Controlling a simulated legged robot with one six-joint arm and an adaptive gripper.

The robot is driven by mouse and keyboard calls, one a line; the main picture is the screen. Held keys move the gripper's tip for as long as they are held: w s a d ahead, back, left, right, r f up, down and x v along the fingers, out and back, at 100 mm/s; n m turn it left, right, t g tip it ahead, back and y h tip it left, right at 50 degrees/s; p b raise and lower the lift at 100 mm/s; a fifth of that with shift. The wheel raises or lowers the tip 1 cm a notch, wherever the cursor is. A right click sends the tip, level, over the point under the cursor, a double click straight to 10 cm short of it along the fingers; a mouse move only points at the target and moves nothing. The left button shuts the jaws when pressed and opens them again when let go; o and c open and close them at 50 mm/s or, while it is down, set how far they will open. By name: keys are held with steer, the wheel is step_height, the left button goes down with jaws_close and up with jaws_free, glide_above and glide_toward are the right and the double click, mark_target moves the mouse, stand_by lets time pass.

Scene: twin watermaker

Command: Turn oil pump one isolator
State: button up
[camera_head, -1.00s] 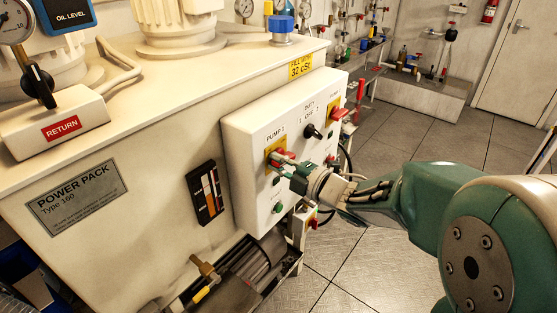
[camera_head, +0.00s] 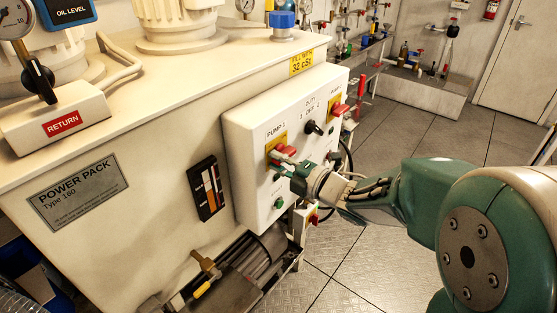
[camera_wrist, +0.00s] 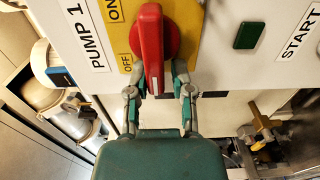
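The pump 1 isolator is a red handle (camera_head: 284,151) on a yellow plate on the white control panel (camera_head: 243,150). In the wrist view the red handle (camera_wrist: 151,48) stands upright in the picture, with the ON and OFF marks at its left. My gripper (camera_head: 279,168) is at the handle's lower end in the head view. In the wrist view my gripper (camera_wrist: 160,80) has its two fingers apart, one on each side of the handle's near end. A gap shows at the right finger. Whether the left finger touches is unclear.
A green button (camera_wrist: 250,36) with a START label is right of the isolator in the wrist view. A black duty knob (camera_head: 314,129) and another red handle (camera_head: 340,110) are farther along the panel. Pipework and a motor (camera_head: 240,270) lie below. Open floor (camera_head: 400,240) is at right.

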steer(key=shift+o, duration=0.6)
steer(key=shift+a, duration=0.1)
steer(key=v, duration=1.2)
steer(key=shift+f, duration=0.1)
